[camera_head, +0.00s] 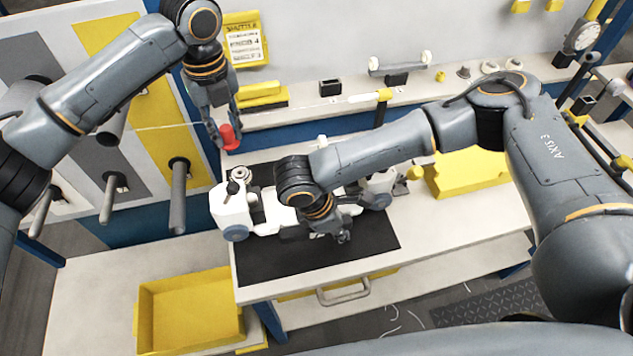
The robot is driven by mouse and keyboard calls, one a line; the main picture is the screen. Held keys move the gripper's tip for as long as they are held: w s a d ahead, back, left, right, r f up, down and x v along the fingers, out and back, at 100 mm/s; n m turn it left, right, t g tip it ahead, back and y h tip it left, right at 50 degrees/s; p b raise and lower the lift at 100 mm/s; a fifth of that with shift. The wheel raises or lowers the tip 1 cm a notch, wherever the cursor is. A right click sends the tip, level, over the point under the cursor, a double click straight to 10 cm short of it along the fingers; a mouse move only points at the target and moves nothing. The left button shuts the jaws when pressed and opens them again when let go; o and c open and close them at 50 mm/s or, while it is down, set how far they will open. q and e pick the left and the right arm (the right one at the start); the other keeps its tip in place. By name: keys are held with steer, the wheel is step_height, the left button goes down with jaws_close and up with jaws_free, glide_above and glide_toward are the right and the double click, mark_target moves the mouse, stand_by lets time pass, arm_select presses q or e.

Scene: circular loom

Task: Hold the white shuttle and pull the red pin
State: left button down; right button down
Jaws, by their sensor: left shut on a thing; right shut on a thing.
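The white shuttle (232,208) lies on a black mat (262,262) on the workbench. Its middle is partly hidden by my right arm. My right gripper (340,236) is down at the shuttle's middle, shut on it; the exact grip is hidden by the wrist. The red pin (230,137) is in my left gripper (226,130), which points down and is shut on it. The red pin is held above the bench, behind the shuttle's left end and apart from it.
A yellow bin (190,312) stands low at the front left. Grey pegs (178,195) stick out at the left. A yellow block (468,172) sits on the bench at right. A shelf (300,112) with small parts runs along the back. A thin thread (165,127) crosses near my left gripper.

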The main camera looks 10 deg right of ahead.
steer(key=c, duration=1.1)
jaws_free()
steer(key=v, duration=1.2)
steer(key=shift+d, duration=0.1)
steer(key=shift+r, duration=0.1)
